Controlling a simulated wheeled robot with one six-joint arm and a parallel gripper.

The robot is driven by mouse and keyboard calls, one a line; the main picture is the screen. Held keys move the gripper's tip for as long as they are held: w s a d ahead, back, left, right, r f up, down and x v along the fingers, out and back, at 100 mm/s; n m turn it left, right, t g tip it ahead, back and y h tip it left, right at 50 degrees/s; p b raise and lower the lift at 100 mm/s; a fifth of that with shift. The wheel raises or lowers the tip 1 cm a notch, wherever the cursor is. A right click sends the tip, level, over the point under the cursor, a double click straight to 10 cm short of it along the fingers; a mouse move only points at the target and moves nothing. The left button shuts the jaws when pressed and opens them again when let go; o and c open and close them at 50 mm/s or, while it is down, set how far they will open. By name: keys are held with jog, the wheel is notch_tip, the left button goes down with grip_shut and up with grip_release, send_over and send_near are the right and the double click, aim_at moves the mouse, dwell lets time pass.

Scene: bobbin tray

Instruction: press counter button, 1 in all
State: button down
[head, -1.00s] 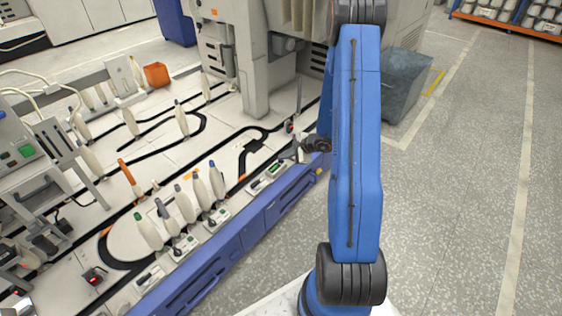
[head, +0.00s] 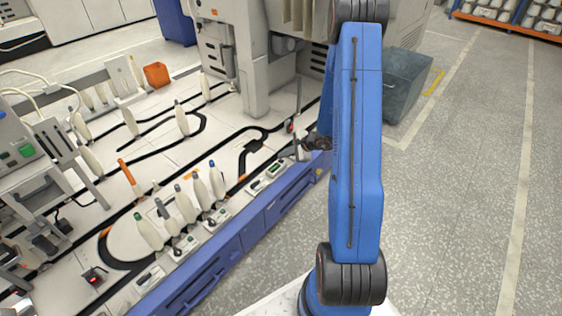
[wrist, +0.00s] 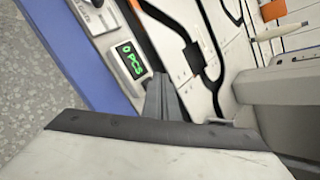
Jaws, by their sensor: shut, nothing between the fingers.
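The counter is a small pale box with a green-lit display (wrist: 131,60) that reads like "0 PCS" in the wrist view. It also shows small on the near edge of the machine bed in the head view (head: 273,168). I cannot make out its button. My gripper (wrist: 160,80) is shut and empty, its grey fingers just beside the display box in the wrist view. In the head view my gripper (head: 289,153) is low over the bed's edge, right of the counter. I cannot tell whether the fingers touch anything.
Several white bobbins (head: 183,204) stand on the bed left of the counter. A grey machine column (head: 255,75) rises behind my gripper. An orange box (head: 157,75) sits farther back. The blue bed front (head: 215,250) borders open grey floor on the right.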

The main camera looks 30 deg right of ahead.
aim_at(283, 163)
jog(key=shift+r, duration=0.25)
jog(key=shift+r, duration=2.45)
jog(key=shift+a, duration=0.1)
